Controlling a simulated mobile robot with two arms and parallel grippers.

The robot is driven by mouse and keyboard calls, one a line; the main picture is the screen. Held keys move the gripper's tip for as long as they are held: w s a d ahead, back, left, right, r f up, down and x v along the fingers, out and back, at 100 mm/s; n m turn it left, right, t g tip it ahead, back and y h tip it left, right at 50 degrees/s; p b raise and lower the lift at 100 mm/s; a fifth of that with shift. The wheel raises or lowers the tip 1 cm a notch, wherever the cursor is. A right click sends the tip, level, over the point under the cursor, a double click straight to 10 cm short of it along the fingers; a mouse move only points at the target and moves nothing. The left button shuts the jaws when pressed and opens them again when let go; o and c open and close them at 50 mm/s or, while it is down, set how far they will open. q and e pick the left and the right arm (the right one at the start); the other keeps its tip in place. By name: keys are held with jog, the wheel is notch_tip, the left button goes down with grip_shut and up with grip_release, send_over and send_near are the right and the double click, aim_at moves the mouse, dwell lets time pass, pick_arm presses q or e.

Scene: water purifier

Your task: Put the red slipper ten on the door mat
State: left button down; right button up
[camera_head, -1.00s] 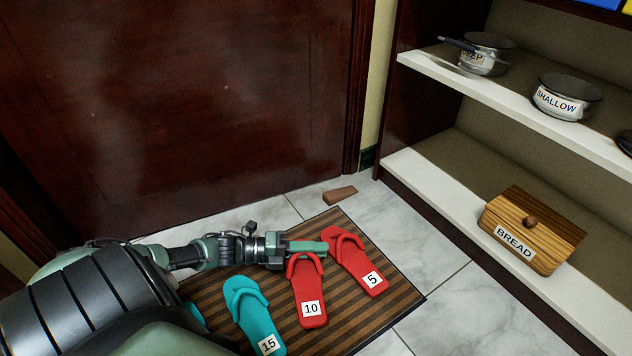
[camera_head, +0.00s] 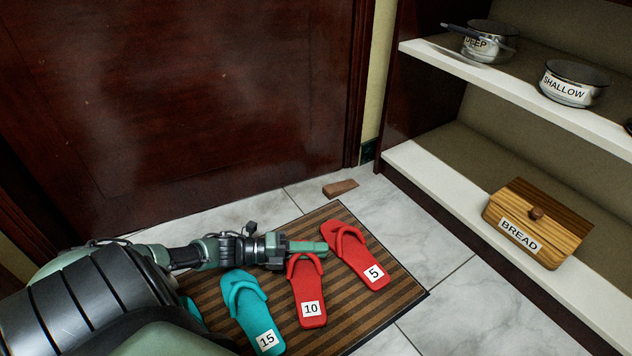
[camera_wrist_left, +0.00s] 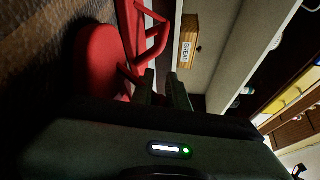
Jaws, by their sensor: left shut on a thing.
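The red slipper marked 10 (camera_head: 311,308) lies on the brown striped door mat (camera_head: 375,314), between the other slippers. My left gripper (camera_head: 308,250) is at its toe end, shut on its strap. In the left wrist view a red slipper's sole (camera_wrist_left: 98,62) and strap show beside my gripper's dark fingers (camera_wrist_left: 165,88). Whether the sole rests flat on the mat is hard to tell. The red slipper marked 5 (camera_head: 372,271) lies to its right and the teal slipper marked 15 (camera_head: 266,338) to its left, both on the mat. My right gripper is out of view.
A dark red door (camera_head: 180,100) stands behind the mat. A small brown wedge (camera_head: 341,188) lies on the tiles behind it. Shelves (camera_head: 440,200) at the right hold pots and a bread box (camera_head: 530,225). Tiled floor (camera_head: 425,240) is clear between mat and shelves.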

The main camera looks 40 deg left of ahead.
pick_arm(q)
jog(key=shift+f, duration=0.1)
jog(key=c, duration=1.3)
grip_release()
